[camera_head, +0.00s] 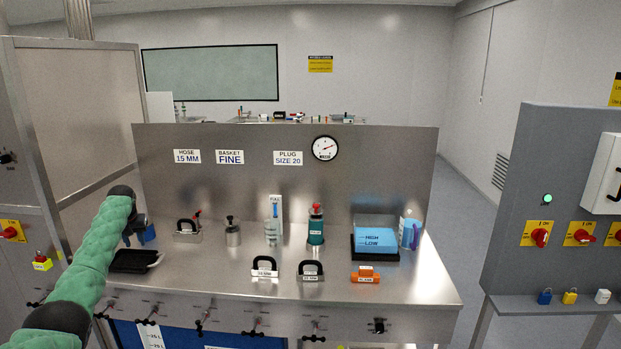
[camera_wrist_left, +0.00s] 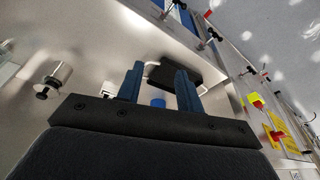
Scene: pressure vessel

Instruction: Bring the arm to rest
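My left arm, in a green sleeve, comes in from the left in the head view. Its gripper (camera_head: 146,234) hangs over the left end of the steel bench (camera_head: 215,270), behind a black tray (camera_head: 135,261). In the left wrist view the two blue fingers of the gripper (camera_wrist_left: 160,86) stand apart with a clear gap, so it is open. Nothing is held between them. My right gripper is not in view.
Farther right are a metal pot (camera_head: 233,234), a green cylinder (camera_head: 316,228) and a blue bath (camera_head: 376,241). Valve handles line the bench front. A framed panel (camera_head: 95,120) stands at left.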

